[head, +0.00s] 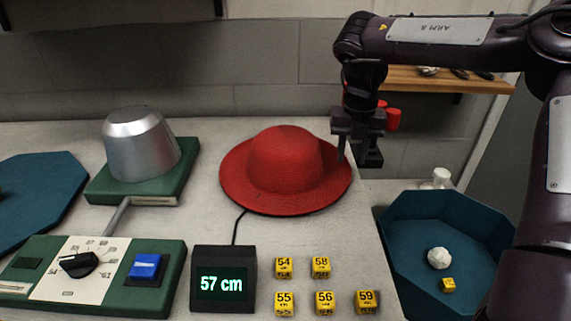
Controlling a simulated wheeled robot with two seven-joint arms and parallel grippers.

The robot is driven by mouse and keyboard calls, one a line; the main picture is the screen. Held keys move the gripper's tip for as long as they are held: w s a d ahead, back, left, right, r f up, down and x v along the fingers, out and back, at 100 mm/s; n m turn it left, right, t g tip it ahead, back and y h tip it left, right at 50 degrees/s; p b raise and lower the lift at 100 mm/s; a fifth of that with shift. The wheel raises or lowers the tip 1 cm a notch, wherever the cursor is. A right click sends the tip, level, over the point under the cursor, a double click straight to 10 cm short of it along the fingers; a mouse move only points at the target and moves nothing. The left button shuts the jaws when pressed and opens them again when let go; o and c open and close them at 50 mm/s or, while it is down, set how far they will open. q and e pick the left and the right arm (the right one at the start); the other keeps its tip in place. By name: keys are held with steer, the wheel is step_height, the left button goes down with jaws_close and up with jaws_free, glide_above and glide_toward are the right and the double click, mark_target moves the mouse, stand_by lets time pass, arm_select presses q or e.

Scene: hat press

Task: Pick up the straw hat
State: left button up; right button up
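A red wide-brimmed hat (286,165), the only hat in view, lies crown up on the light grey worktop in the middle of the head view. My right gripper (356,156) points down at the hat's right edge. Its two fingers stand apart with a gap between them. The left finger appears close to the brim's right rim, and I cannot tell whether it touches. The hat rests flat, not visibly lifted. My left gripper is not in view.
A metal hat block (141,146) stands on a green base at left. A control panel (92,276), a 57 cm display (223,281) and several yellow number cubes (325,302) are in front. A blue tray (400,225) is at right, a shelf (440,80) behind.

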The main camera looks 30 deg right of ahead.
mark_target(349, 167)
step_height(349, 167, down, 4)
steer(key=shift+w+r, duration=0.1)
steer(key=shift+r, duration=0.15)
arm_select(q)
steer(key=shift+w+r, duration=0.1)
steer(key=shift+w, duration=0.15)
arm_select(e)
steer(key=shift+c, duration=0.2)
jaws_close()
steer(key=shift+r, duration=0.1)
